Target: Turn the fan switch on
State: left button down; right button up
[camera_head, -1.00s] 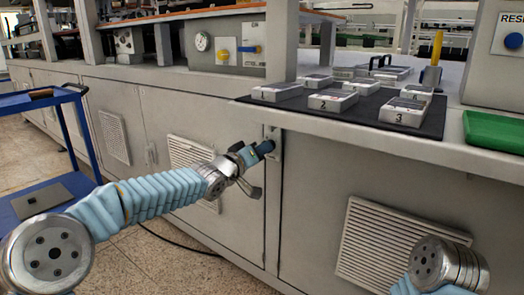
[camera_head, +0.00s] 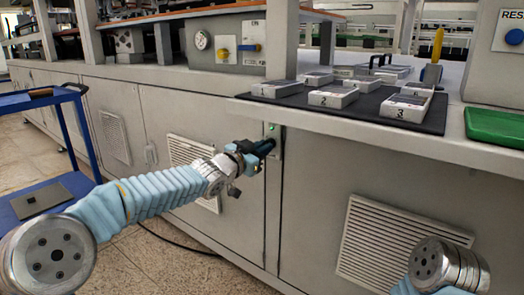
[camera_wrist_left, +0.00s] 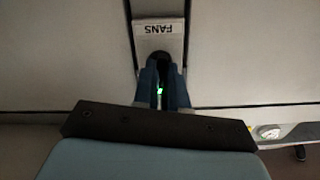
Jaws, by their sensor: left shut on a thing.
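The fan switch is a small grey plate (camera_head: 275,143) on the cabinet front below the ledge, with a small green light at its top. My left gripper (camera_head: 265,147) is shut on the switch's dark knob, and its fingers hide most of the knob. In the left wrist view the plate (camera_wrist_left: 158,27) bears the label FANS upside down. The black knob (camera_wrist_left: 160,57) shows at the tips of my left gripper (camera_wrist_left: 159,68). A green glow shows between the fingers. My right gripper is out of view; only part of my right arm shows at bottom right.
A ledge above the switch carries a black mat (camera_head: 375,119) with several numbered boxes. A green tray (camera_head: 497,130) lies at the right. A blue cart (camera_head: 50,190) stands at the left. Vent grilles (camera_head: 378,240) flank the switch. Floor at lower left is open.

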pick_arm(q)
jog(key=m+b, duration=0.1)
jog(key=m, duration=0.5)
jog(key=shift+m, duration=0.3)
dwell(0.4)
jog(key=c, duration=1.2)
grip_release()
jog(key=v, duration=1.3)
jog(key=shift+s+a, duration=0.25)
jog(key=shift+s, duration=0.1)
